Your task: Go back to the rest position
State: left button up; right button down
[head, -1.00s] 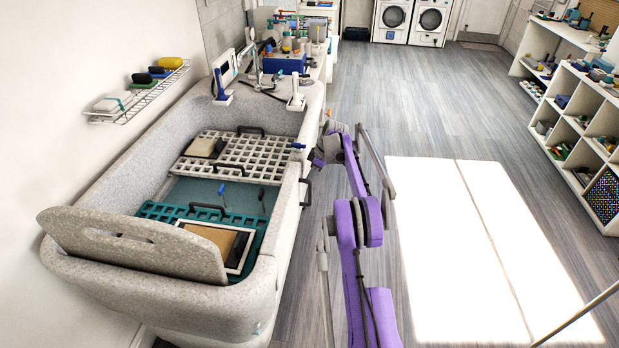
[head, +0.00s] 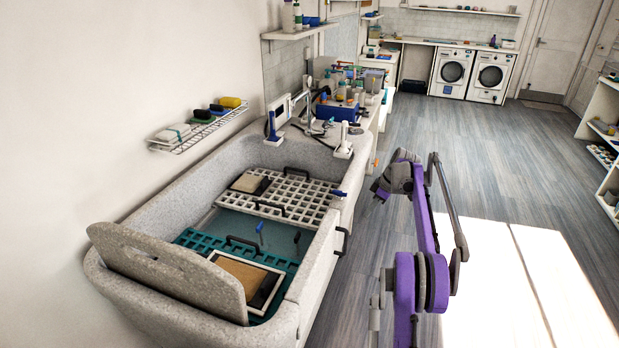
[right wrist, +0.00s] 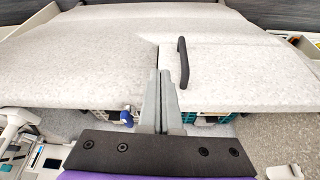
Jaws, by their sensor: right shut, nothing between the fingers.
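My right arm is purple and grey and stands in front of the floor beside the tub. Its gripper (head: 381,189) is at the far end of the arm in the head view, small and partly hidden by the wrist. In the right wrist view its two grey fingers (right wrist: 162,92) are together with nothing between them. They point toward a pale speckled surface with a black handle (right wrist: 183,62). My left gripper is not in view.
A grey speckled grooming tub (head: 120,280) stands at the left, holding a white grid panel (head: 300,197) and a teal grid panel (head: 215,244). A wire shelf (head: 200,130) hangs on the wall. Open floor (head: 490,165) lies right of the arm, with white shelving (head: 605,165) beyond.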

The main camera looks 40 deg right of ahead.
jog(key=shift+a, duration=0.1)
